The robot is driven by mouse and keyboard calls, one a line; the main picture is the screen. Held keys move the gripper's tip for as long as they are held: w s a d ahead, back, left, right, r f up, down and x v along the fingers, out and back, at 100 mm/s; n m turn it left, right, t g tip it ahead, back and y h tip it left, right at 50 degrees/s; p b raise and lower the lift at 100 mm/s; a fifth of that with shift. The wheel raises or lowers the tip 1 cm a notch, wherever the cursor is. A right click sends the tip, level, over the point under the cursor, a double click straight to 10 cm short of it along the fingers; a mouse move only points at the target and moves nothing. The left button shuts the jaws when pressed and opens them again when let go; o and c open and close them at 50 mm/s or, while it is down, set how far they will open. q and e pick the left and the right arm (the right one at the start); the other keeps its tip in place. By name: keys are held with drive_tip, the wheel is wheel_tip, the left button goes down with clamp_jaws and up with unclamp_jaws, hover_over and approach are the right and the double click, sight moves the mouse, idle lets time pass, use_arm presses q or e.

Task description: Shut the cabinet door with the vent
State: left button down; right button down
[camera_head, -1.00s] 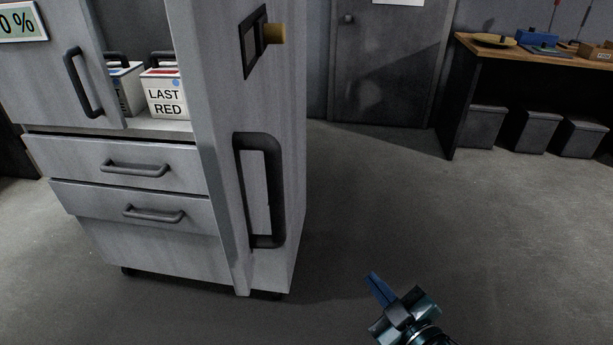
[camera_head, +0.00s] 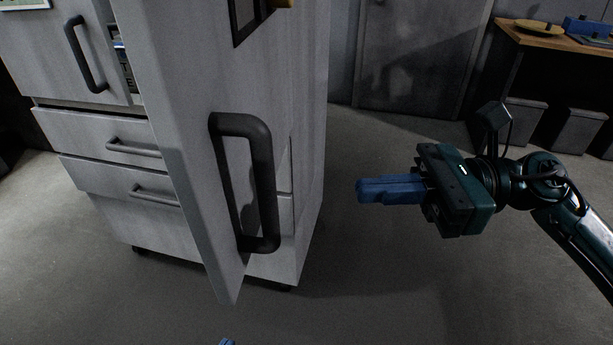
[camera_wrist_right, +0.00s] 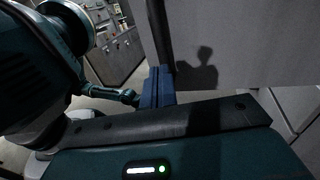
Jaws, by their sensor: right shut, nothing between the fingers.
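The cabinet door (camera_head: 185,110) stands open, swung out from the grey cabinet (camera_head: 309,150). It carries a large dark handle (camera_head: 262,190) and, higher up, a dark framed panel (camera_head: 246,22) cut by the top edge; whether this is the vent is unclear. My right gripper (camera_head: 364,190) is shut and empty, its blue fingers pointing left toward the handle, with a gap between in the head view. In the right wrist view, the blue fingers (camera_wrist_right: 158,86) show near a dark upright bar (camera_wrist_right: 160,35). A blue tip, probably my left gripper (camera_head: 227,341), barely shows at the bottom edge.
Left of the open door are another cabinet door with a handle (camera_head: 86,55) and two drawers (camera_head: 100,135). A wooden-topped workbench (camera_head: 553,42) with grey bins (camera_head: 577,130) stands behind my right arm. The floor right of the cabinet is clear.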

drive_tip(key=a+p, duration=0.3)
drive_tip(key=a, duration=0.5)
drive_tip(key=shift+a, duration=0.25)
drive_tip(key=shift+w+a, duration=0.1)
